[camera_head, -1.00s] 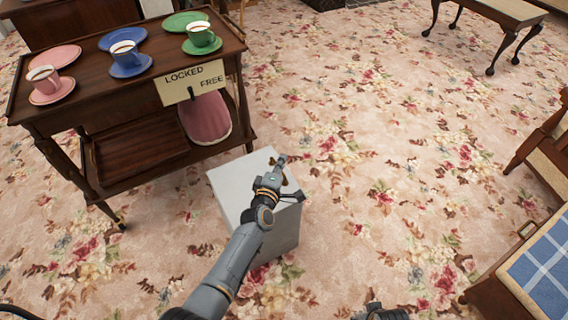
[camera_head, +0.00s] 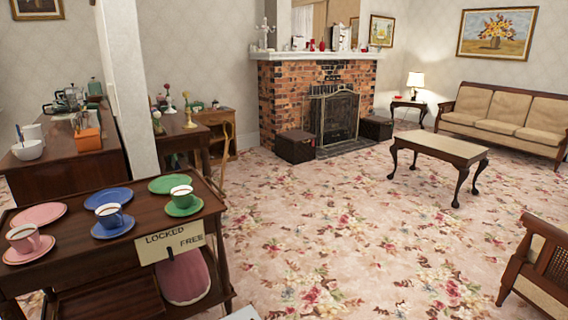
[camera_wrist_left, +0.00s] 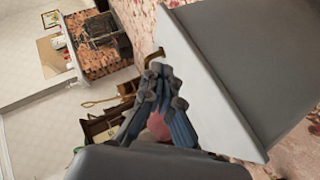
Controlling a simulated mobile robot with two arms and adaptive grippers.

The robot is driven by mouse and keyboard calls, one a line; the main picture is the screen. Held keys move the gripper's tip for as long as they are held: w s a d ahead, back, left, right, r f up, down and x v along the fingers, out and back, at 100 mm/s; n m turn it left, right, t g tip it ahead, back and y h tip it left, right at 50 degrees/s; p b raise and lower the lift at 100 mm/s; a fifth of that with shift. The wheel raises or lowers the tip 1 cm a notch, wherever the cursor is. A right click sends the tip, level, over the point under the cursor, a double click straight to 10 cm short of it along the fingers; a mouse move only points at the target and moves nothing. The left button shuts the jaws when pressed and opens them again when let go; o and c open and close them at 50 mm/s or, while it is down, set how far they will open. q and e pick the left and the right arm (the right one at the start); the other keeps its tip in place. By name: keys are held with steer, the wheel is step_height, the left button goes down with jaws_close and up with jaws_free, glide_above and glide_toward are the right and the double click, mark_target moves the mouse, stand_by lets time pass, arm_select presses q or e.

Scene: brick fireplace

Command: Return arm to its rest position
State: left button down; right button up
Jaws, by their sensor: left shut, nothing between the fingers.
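My left gripper (camera_wrist_left: 160,72) shows in the left wrist view with its fingers together and nothing between them. A pale grey-white box (camera_wrist_left: 205,75) fills the right of that view, close beside the fingers; I cannot tell whether they touch. Something pink (camera_wrist_left: 158,127) shows between the finger links, behind them. Neither arm shows in the head view now. My right gripper is out of sight. Only a corner of the pale box (camera_head: 243,314) shows at the bottom edge of the head view.
A wooden trolley (camera_head: 70,268) stands at left, with pink, blue and green cups and plates and a "LOCKED / FREE" sign (camera_head: 172,242). A pink cushion (camera_head: 186,278) is on its lower part. A coffee table (camera_head: 440,147) and chair (camera_head: 540,265) stand right. The carpet between is clear.

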arm_select(q)
steer(key=s+a+f+m+g+y, duration=0.1)
steer(key=s+a+f+m+g, duration=0.3)
steer(key=s, duration=0.7)
steer(key=s+a+f+m+g+y, duration=0.1)
steer(key=s+a+f+m+g, duration=0.2)
steer(key=s+a+f, duration=0.5)
steer(key=s+a+f+m+g+y, duration=0.1)
steer(key=s+f+m+g, duration=0.25)
steer(key=s, duration=0.95)
steer(key=s+a+r+p, duration=0.1)
steer(key=s+a+p, duration=0.2)
steer(key=s+p, duration=1.2)
steer(key=shift+s+r+m+g+y, duration=0.25)
steer(key=shift+r+m+g+y, duration=0.1)
steer(key=shift+y, duration=0.05)
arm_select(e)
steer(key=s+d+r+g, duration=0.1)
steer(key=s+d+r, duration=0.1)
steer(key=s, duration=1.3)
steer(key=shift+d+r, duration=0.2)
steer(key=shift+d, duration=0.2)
arm_select(q)
steer(key=shift+a, duration=0.1)
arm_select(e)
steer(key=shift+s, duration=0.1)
